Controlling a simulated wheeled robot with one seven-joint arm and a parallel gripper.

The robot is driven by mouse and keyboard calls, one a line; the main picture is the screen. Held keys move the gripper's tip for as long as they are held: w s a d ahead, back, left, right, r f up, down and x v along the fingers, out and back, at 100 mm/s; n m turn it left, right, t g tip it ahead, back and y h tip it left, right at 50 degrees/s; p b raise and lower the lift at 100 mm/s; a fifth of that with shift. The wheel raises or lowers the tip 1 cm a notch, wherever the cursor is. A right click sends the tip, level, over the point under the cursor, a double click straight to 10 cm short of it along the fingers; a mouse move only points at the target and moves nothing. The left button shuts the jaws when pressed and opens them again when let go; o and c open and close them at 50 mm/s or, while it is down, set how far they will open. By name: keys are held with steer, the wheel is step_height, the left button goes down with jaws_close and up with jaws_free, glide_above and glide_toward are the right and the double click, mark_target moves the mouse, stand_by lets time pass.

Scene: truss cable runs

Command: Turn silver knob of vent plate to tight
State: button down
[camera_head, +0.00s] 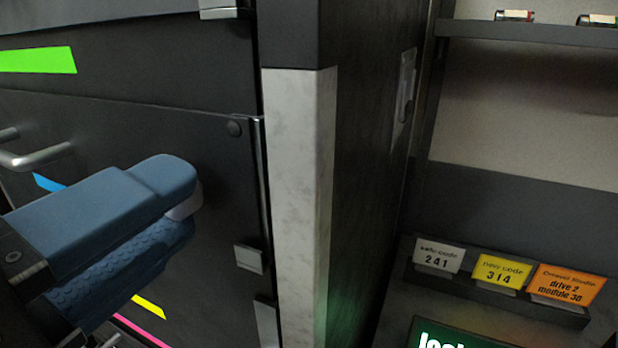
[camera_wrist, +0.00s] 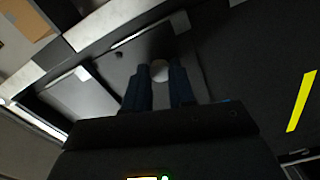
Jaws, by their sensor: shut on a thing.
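My gripper (camera_head: 183,214) has blue padded fingers and reaches in from the left in the head view. It is shut on the silver knob (camera_head: 188,203), of which only a pale rounded part shows past the upper finger. In the wrist view the knob (camera_wrist: 159,68) shows as a light round end between the tips of my gripper (camera_wrist: 160,78). The knob is at a dark flat panel (camera_head: 225,190), which may be the vent plate; no vent slots or tight mark can be made out. The fingers hide most of the knob and its turn angle.
A pale post (camera_head: 300,180) stands right of the panel. A silver bar handle (camera_head: 35,158) is at the left. Silver latches (camera_head: 249,259) line the panel's right edge. A shelf with a white tag (camera_head: 438,257), yellow tag (camera_head: 502,270) and orange tag (camera_head: 567,284) is at the right.

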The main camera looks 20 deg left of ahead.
steer(key=shift+f, duration=0.1)
stand_by(0.3)
steer(key=c, duration=0.9)
jaws_free()
steer(key=shift+c, duration=0.2)
steer(key=s+b, duration=0.1)
steer(key=s, duration=0.6)
steer(key=shift+s+a, duration=0.3)
steer(key=shift+s, duration=0.1)
